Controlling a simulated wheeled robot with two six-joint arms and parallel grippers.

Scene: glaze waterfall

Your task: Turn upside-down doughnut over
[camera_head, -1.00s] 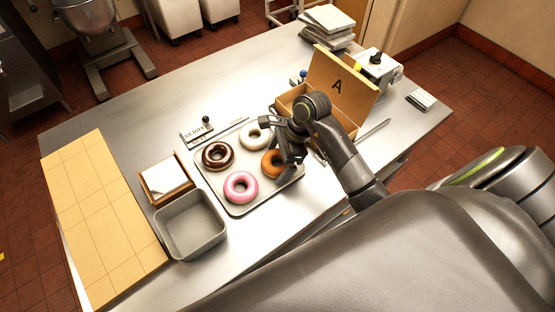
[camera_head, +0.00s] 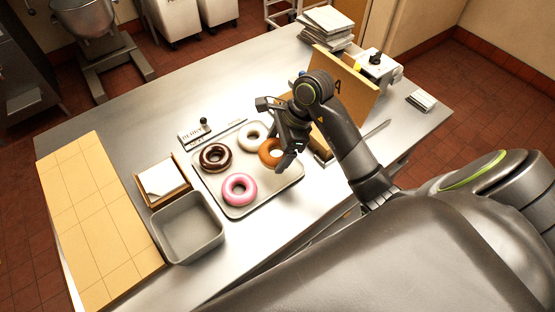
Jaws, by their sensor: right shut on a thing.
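A plain orange-brown doughnut (camera_head: 268,153) is at the right side of a grey metal tray (camera_head: 238,211). My right gripper (camera_head: 284,160) is shut on its right side, and the fingers and wrist hide part of it. It appears lifted slightly; the gap to the tray is hard to judge. A white-glazed doughnut (camera_head: 245,142), a dark chocolate doughnut (camera_head: 206,165) and a pink doughnut (camera_head: 239,198) lie on the tray, glazed sides up. My left gripper is not in view.
A small label stand (camera_head: 195,133) is behind the tray. A napkin box (camera_head: 163,198), an empty grey bin (camera_head: 190,248) and a tan board (camera_head: 95,220) are to the left. The back left tabletop is clear.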

